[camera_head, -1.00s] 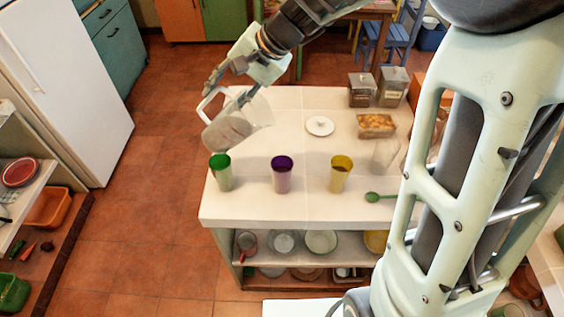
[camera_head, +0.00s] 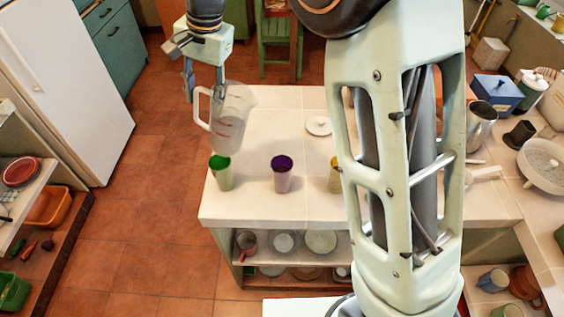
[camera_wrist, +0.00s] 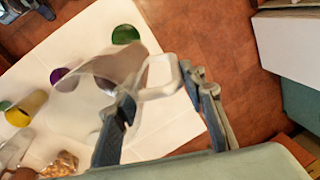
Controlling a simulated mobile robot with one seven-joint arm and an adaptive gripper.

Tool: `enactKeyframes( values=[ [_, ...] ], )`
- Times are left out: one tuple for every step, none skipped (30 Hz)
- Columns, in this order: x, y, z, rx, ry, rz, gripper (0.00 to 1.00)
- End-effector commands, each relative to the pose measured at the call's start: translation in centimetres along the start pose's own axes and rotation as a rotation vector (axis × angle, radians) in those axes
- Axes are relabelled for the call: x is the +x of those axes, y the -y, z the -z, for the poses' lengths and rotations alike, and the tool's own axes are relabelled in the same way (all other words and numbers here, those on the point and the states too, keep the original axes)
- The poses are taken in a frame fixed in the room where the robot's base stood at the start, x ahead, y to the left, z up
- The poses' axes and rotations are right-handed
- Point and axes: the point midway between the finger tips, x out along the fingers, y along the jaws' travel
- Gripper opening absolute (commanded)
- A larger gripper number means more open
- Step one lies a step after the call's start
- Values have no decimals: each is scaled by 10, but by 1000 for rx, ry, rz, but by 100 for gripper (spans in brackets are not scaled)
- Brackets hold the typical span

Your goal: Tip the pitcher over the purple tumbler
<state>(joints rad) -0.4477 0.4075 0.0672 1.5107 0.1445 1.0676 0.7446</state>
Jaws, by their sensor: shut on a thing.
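The clear pitcher (camera_head: 233,118), with red marks and a white handle, is held near the left end of the counter. It is close to upright, slightly tilted, behind the green tumbler (camera_head: 221,173) and left of the purple tumbler (camera_head: 281,175). My gripper (camera_head: 204,92) is shut on the pitcher's handle. In the wrist view my gripper (camera_wrist: 163,92) has its fingers on either side of the handle, and the pitcher (camera_wrist: 113,66) partly overlaps the purple tumbler (camera_wrist: 59,75). The purple tumbler stands upright on the counter; its inside cannot be made out.
A yellow tumbler (camera_head: 335,176) stands right of the purple one, partly hidden by my column. A white lid (camera_head: 318,125) lies farther back on the white counter (camera_head: 250,208). In the wrist view the green tumbler (camera_wrist: 125,34) stands beyond the pitcher.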

Motion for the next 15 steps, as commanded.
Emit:
enactKeyframes(
  values=[
    [2,5,0,-5,-1,-23,0],
    [3,6,0,-5,-1,-37,0],
    [5,8,-1,-5,-1,-58,0],
    [6,9,-1,-5,-2,-73,0],
    [7,10,0,-4,-3,-89,0],
    [10,11,0,-5,-2,-110,0],
    [11,12,0,-5,-2,-124,0],
    [13,12,0,-3,-2,-139,0],
    [14,14,0,-4,-4,-157,0],
    [16,14,-1,-4,-4,-171,0],
    [17,15,0,-3,-5,-183,0],
    [18,16,0,-3,-5,-196,0],
    [19,16,0,-3,-4,-206,0],
    [20,17,0,-4,-4,-214,0],
    [21,17,-1,-4,-4,-225,0]
  ],
)
